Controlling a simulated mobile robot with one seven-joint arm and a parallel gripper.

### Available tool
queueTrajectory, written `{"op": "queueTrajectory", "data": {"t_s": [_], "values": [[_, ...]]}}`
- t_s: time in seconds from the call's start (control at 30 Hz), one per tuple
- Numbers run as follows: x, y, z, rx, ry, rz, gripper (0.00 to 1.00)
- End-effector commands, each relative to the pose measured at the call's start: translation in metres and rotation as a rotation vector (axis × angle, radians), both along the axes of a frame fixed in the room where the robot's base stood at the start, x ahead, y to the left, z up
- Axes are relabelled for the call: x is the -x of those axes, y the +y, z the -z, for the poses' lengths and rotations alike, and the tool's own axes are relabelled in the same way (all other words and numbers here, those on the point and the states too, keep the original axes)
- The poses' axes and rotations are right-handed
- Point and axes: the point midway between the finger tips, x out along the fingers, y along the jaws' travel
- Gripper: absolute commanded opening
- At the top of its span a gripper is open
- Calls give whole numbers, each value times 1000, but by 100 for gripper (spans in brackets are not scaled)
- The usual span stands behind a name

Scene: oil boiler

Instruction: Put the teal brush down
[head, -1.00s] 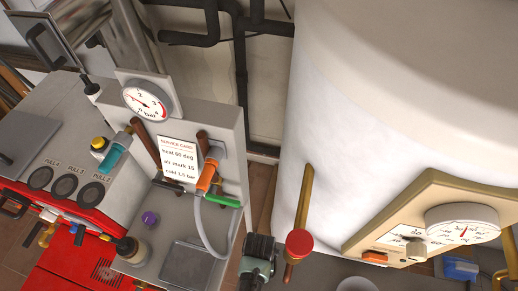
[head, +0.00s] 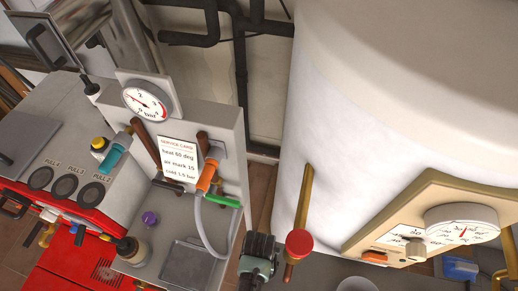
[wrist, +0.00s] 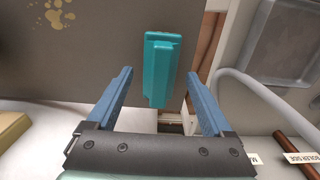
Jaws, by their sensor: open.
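The teal brush (wrist: 160,68) shows in the wrist view as a teal block with a raised ridge. It lies between the two blue fingers of my gripper (wrist: 160,80). The fingers are open, with a visible gap on each side of the brush. I cannot tell what the brush rests on, or whether it touches anything.
In the wrist view a grey stained panel (wrist: 75,65) fills the left, and a metal tray (wrist: 282,45) with a hose is at the right. The head view shows a red unit (head: 70,265), a white tank (head: 390,120) and a red-knobbed lever (head: 299,243).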

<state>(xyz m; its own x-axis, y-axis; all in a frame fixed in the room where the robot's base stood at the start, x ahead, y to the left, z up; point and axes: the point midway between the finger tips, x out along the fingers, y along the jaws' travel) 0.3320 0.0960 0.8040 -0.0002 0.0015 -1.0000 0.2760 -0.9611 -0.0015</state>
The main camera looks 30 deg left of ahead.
Motion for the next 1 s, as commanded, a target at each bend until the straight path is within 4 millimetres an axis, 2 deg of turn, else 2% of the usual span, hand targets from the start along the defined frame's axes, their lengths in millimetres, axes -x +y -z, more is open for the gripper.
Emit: {"op": "queueTrajectory", "data": {"t_s": [0.2,0.4,0.57,1.0], "values": [[0,0,-35,-1,-3,0,85],[0,0,-57,0,-1,0,85],[1,0,-63,0,1,0,85],[0,0,-63,0,1,0,85]]}}
